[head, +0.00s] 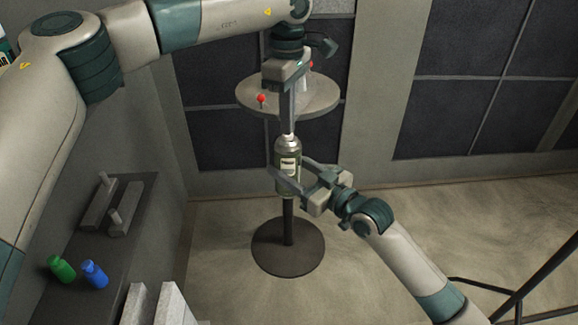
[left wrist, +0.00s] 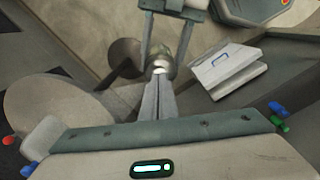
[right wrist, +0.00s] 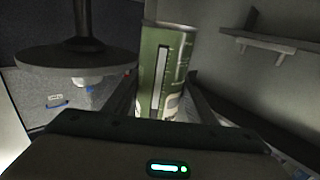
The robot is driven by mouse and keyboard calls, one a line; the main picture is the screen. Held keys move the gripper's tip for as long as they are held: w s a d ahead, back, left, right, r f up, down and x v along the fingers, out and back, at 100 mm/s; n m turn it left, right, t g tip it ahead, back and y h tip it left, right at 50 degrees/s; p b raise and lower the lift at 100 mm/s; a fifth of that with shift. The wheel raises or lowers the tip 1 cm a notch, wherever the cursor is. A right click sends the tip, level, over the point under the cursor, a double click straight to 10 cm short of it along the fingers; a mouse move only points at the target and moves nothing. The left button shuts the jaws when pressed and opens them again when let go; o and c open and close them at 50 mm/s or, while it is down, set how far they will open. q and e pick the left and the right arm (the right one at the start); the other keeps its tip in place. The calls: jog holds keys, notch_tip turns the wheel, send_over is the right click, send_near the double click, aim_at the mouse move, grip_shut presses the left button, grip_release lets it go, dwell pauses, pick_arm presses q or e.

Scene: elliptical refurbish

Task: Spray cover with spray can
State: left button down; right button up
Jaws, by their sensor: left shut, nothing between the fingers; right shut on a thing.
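The green-grey spray can (head: 288,158) is upright in the head view, in front of the round stand. My right gripper (head: 286,182) is shut around its body; the can's label side fills the middle of the right wrist view (right wrist: 166,70). My left gripper (head: 288,130) is shut and empty, pointing down with its tips at the can's top; I cannot tell whether they press it. The can's silver top shows beyond the fingertips in the left wrist view (left wrist: 159,67). A pale piece on the stand, partly hidden by my left gripper, may be the cover; I cannot tell.
The round stand top (head: 245,97) carries a red ball (head: 262,98); its dark base (head: 288,262) is on the floor. Dark bars (head: 520,295) stand at lower right.

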pick_arm(q)
jog(key=shift+f, duration=0.1)
jog(key=shift+r, duration=2.55)
jog(key=shift+r, duration=0.1)
notch_tip(320, 180, up, 12)
dwell(0.3)
